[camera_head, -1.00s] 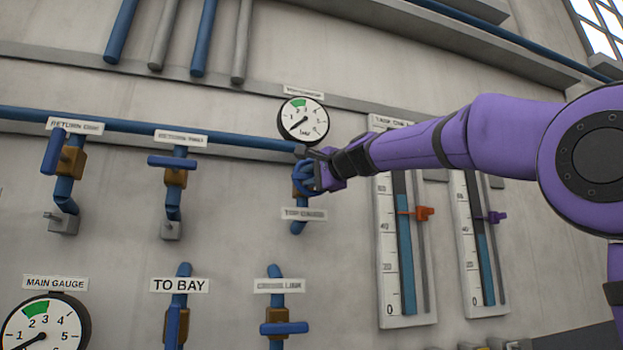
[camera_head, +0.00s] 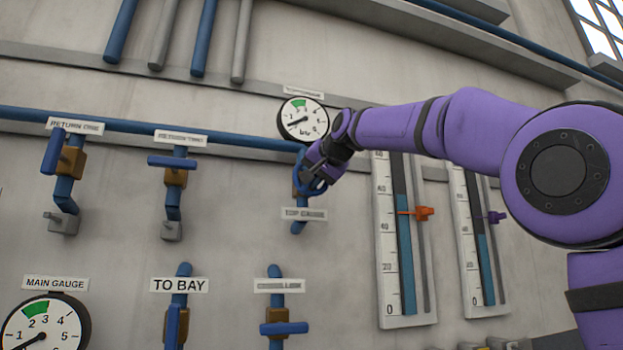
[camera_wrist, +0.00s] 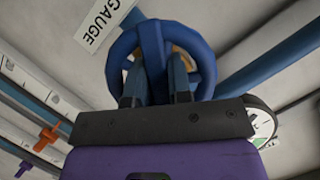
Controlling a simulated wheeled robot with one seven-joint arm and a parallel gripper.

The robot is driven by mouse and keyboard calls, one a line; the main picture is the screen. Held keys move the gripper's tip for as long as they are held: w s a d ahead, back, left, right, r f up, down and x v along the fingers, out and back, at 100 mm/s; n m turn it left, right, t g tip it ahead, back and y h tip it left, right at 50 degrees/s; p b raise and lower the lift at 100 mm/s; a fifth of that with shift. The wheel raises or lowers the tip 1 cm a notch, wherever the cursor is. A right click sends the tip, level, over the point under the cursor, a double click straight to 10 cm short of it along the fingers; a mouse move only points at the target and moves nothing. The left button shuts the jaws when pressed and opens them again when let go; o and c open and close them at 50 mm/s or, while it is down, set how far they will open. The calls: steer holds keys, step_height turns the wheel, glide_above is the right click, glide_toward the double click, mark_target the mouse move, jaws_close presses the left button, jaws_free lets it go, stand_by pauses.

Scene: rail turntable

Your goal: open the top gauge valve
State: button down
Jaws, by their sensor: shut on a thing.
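The top gauge valve has a blue round handwheel (camera_head: 301,184) on a blue pipe, above a label reading TOP GAUGE (camera_head: 304,214). My gripper (camera_head: 312,180) is at the wheel in the head view and partly hides it and its brass body. In the wrist view the handwheel (camera_wrist: 152,48) fills the top middle, and the two dark fingers of my gripper (camera_wrist: 158,85) are shut on its spoke. The round gauge above (camera_head: 302,119) has a green band at the top; its needle points to the lower left.
Lever valves labelled RETURN (camera_head: 66,160) and TO BAY (camera_head: 176,322) are on the wall to the left and below. Two level columns (camera_head: 400,250) with orange and purple pointers stand right of the wheel, beneath my arm. A blue pipe (camera_head: 130,124) runs across above the valves.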

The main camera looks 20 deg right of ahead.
steer(key=shift+f+n+h, duration=0.1)
steer(key=shift+n+h, duration=1)
steer(key=shift+n, duration=0.4)
steer(key=c, duration=1)
jaws_free()
steer(key=shift+c, duration=0.2)
steer(key=v, duration=1)
steer(key=shift+s+r, duration=0.3)
steer(key=shift+f, duration=0.15)
